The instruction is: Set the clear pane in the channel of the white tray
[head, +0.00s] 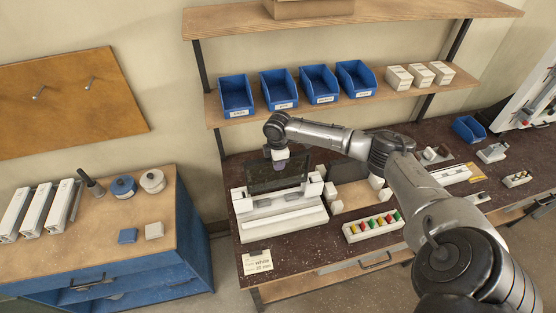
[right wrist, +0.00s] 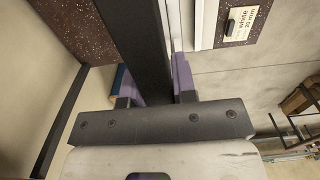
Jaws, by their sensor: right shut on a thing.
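The clear pane (head: 262,178) looks dark and see-through in the head view and stands upright over the white tray (head: 283,222). My right gripper (head: 279,161) is shut on the pane's top edge. In the right wrist view the pane is a dark band (right wrist: 136,40) between the purple-grey fingers (right wrist: 155,92). The tray sits on the dark speckled bench, with white blocks at its ends; part of it shows in the right wrist view (right wrist: 203,25). Whether the pane's lower edge is inside the channel or just above it I cannot tell. My left gripper is out of view.
A card (head: 257,263) reading "white 20 mm" lies at the tray's front left. A white holder (head: 372,228) with coloured pieces stands to the right. Blue bins (head: 236,96) line the shelf behind. A blue cabinet (head: 100,245) with white profiles on top stands left, across a gap.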

